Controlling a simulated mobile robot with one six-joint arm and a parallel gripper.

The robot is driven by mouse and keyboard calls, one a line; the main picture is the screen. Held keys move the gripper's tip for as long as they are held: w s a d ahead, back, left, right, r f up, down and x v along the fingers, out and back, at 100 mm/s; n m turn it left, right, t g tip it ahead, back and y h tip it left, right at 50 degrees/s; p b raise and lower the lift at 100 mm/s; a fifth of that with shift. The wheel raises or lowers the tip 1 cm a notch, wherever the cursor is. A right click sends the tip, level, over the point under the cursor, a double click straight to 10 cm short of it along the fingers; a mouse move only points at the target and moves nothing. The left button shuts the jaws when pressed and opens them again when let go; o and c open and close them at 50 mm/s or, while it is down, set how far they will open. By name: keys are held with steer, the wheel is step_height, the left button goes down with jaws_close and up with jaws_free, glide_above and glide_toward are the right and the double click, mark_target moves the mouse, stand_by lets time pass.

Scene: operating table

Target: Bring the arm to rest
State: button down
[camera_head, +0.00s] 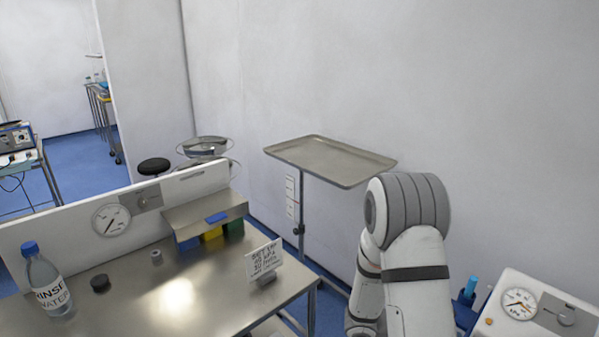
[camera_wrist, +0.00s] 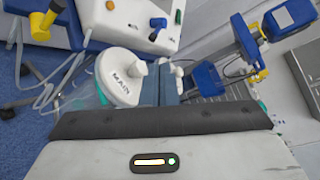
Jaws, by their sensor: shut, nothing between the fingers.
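My arm (camera_head: 405,255) rises at the lower right of the head view, with its rounded grey joint at the top. My gripper is not visible there. In the wrist view my gripper (camera_wrist: 162,70) shows beyond the white and dark wrist housing, its two grey-blue fingers together and empty. Behind it are a white round part marked MAIN (camera_wrist: 122,78) and pale tubes. I cannot tell whether the fingers touch anything.
A steel table (camera_head: 215,285) holds a rinse water bottle (camera_head: 47,280), a small sign (camera_head: 263,259) and coloured bins. An empty tray on a stand (camera_head: 330,160) is behind my arm. A gauge panel (camera_head: 545,310) is at lower right. Blue equipment (camera_wrist: 222,58) is close in the wrist view.

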steer(key=s+a+r+m+g+y+p, duration=0.1)
steer(key=s+a+r+m+y+p, duration=0.1)
steer(key=s+a+r+m+y, duration=0.45)
steer(key=s+a+r+m+g+y+p, duration=0.1)
steer(key=s+r+m+y, duration=0.3)
steer(key=m, duration=0.6)
steer(key=s+a+r+m+t+y+p, duration=0.1)
steer(key=a+r+m+t+y+p, duration=0.2)
steer(key=a+r+m, duration=0.8)
steer(key=a+t+y, duration=0.1)
steer(key=t+y, duration=0.1)
steer(key=t, duration=0.1)
steer(key=shift+s+m+t, duration=0.3)
steer(key=shift+m, duration=0.05)
